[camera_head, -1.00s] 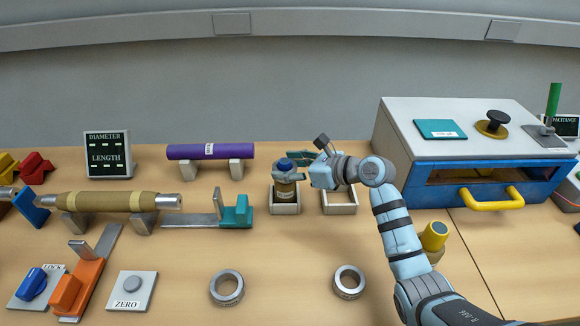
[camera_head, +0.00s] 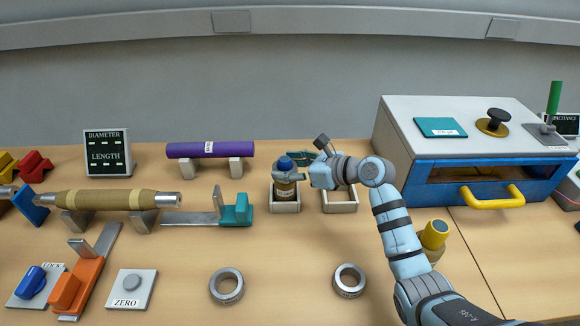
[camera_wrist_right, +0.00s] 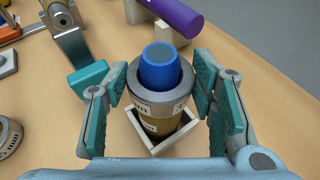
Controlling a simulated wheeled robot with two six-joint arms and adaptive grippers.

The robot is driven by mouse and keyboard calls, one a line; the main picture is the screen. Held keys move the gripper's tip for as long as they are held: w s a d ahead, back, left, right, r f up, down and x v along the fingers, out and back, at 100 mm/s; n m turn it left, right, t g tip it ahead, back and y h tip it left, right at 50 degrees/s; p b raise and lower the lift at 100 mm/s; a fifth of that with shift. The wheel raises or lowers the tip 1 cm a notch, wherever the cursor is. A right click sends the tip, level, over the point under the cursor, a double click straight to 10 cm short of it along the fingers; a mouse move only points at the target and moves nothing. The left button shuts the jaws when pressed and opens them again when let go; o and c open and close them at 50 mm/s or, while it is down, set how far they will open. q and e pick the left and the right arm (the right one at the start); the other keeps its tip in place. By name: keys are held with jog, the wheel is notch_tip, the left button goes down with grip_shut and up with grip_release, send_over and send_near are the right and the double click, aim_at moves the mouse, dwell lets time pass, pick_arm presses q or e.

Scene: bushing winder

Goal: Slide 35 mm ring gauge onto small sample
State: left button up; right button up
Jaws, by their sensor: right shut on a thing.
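The small sample is a brown cylinder (camera_wrist_right: 165,139) with a blue top (camera_wrist_right: 160,68), standing upright in a pale square holder (camera_head: 285,208); the blue top also shows in the head view (camera_head: 285,163). A grey ring gauge with dark markings (camera_wrist_right: 148,97) sits around the sample below the blue top. My right gripper (camera_wrist_right: 161,92) has its teal-padded fingers closed on opposite sides of this ring. In the head view the right gripper (camera_head: 288,177) hides part of the ring and sample. My left gripper is not in view.
Two other ring gauges lie on the table front, one left (camera_head: 226,286) and one right (camera_head: 349,280). An empty square holder (camera_head: 340,209) stands right of the sample. A teal-ended measuring slide (camera_head: 236,212) is at left, a blue-fronted cabinet (camera_head: 450,181) at right.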

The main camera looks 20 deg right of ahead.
jog(key=o, duration=1.3)
jog(key=shift+s+d, duration=0.1)
jog(key=shift+d, duration=0.05)
jog(key=v, duration=1.1)
jog(key=shift+s+d+r, duration=0.2)
jog(key=shift+s+r, duration=0.05)
